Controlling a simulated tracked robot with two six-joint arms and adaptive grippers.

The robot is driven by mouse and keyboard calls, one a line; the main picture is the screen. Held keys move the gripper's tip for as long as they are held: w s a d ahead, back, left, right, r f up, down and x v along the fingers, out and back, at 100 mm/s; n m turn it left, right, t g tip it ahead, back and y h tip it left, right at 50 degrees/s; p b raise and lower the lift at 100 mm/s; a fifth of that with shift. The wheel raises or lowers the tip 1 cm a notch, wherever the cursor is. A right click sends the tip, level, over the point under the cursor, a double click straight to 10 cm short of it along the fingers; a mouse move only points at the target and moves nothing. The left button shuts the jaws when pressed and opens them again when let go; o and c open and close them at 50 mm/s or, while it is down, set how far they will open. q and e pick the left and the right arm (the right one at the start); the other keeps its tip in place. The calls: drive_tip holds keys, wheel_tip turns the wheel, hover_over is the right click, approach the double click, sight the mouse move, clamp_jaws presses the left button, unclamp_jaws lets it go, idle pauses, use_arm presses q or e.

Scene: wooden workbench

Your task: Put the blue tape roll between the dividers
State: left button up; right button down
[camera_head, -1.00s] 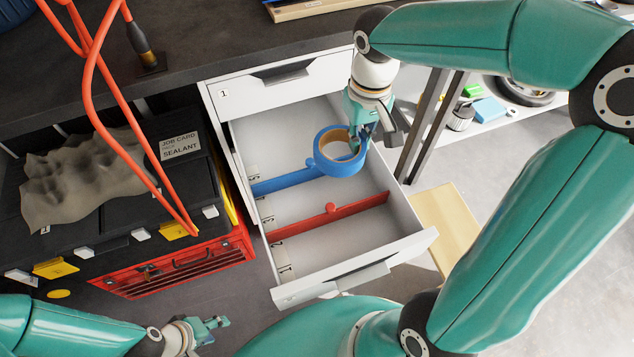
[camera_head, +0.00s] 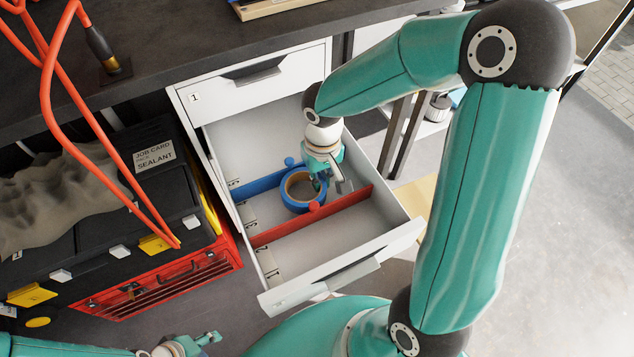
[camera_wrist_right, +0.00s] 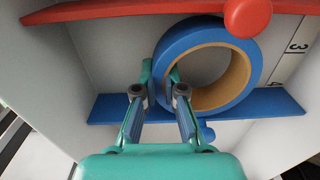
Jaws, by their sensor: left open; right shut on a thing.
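The blue tape roll (camera_head: 302,190), with a tan inner ring, is in the open drawer, over the gap between the blue divider (camera_head: 258,184) and the red divider (camera_head: 345,199). My right gripper (camera_head: 324,184) is shut on the roll's wall. In the right wrist view the roll (camera_wrist_right: 245,60) lies between the fingertips (camera_wrist_right: 162,76) and covers part of the blue divider (camera_wrist_right: 270,104); the red divider (camera_wrist_right: 120,10) is at the top. I cannot tell whether the roll touches the drawer floor. My left gripper (camera_head: 208,340) is open and empty at the bottom left, outside the drawer.
The drawer's front wall (camera_head: 340,272) and side walls surround the dividers. A black case (camera_head: 110,215) and red box (camera_head: 165,280) stand left of the drawer. Orange cables (camera_head: 110,140) hang over the case. The front compartment (camera_head: 320,237) is empty.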

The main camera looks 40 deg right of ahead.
drive_tip(key=shift+a+f, duration=0.35)
drive_tip(key=shift+f, duration=0.05)
drive_tip(key=shift+w+d+f, duration=0.1)
drive_tip(key=shift+f, duration=0.15)
drive_tip(key=shift+f+b, duration=0.25)
drive_tip(key=shift+b, duration=0.15)
drive_tip(key=c, duration=1.3)
unclamp_jaws()
drive_tip(key=shift+o, duration=0.2)
drive_tip(key=shift+r, duration=0.1)
